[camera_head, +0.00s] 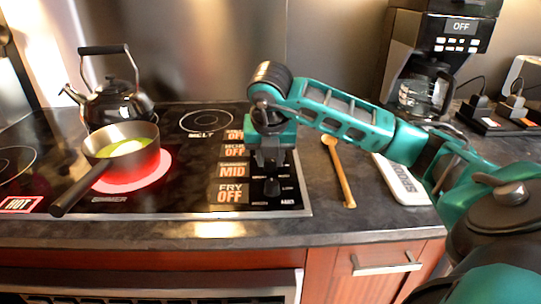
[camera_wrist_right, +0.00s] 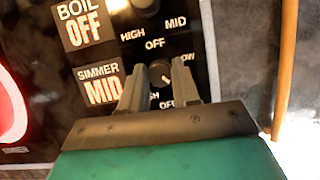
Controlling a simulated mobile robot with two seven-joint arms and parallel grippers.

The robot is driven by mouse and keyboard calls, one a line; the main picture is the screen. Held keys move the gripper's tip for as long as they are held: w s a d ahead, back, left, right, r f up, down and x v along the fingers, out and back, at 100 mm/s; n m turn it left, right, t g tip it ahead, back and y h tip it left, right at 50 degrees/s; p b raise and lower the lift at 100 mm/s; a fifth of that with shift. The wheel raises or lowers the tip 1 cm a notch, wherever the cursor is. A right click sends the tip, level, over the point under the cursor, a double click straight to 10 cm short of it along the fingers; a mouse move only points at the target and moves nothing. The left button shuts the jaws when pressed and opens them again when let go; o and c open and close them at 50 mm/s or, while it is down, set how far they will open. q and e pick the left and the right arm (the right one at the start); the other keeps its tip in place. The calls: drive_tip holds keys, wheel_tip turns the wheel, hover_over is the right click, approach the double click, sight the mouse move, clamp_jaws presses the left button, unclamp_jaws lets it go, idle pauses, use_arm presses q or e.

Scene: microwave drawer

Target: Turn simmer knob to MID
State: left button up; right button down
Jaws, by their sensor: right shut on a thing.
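The simmer knob (camera_wrist_right: 162,72) is a small dark knob on the black stove panel, partly hidden by the fingers in the right wrist view. Beside it the SIMMER display (camera_wrist_right: 102,88) reads MID; the same MID display (camera_head: 233,170) shows in the head view. My right gripper (camera_wrist_right: 163,82) reaches down over the panel, its two fingers on either side of the simmer knob and shut on it. In the head view the right gripper (camera_head: 270,163) hides this knob. My left gripper is not in view.
A saucepan (camera_head: 122,140) sits on a glowing red burner (camera_head: 150,175), its handle toward the front. A kettle (camera_head: 115,103) stands behind it. The FRY display (camera_head: 232,193) reads OFF. A wooden spoon (camera_head: 340,175) lies right of the stove. A coffee maker (camera_head: 430,60) stands behind.

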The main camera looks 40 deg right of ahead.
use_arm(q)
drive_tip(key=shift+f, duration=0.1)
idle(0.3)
use_arm(e)
drive_tip(key=c, duration=0.8)
unclamp_jaws()
drive_tip(key=shift+r, duration=0.1)
use_arm(q)
drive_tip(key=p, duration=0.1)
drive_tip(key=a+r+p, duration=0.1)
drive_tip(key=p, duration=0.1)
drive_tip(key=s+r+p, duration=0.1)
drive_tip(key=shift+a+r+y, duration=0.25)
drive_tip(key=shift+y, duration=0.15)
use_arm(e)
drive_tip(key=v, duration=1.2)
drive_tip(key=shift+a+r, duration=0.2)
drive_tip(key=shift+r, duration=0.1)
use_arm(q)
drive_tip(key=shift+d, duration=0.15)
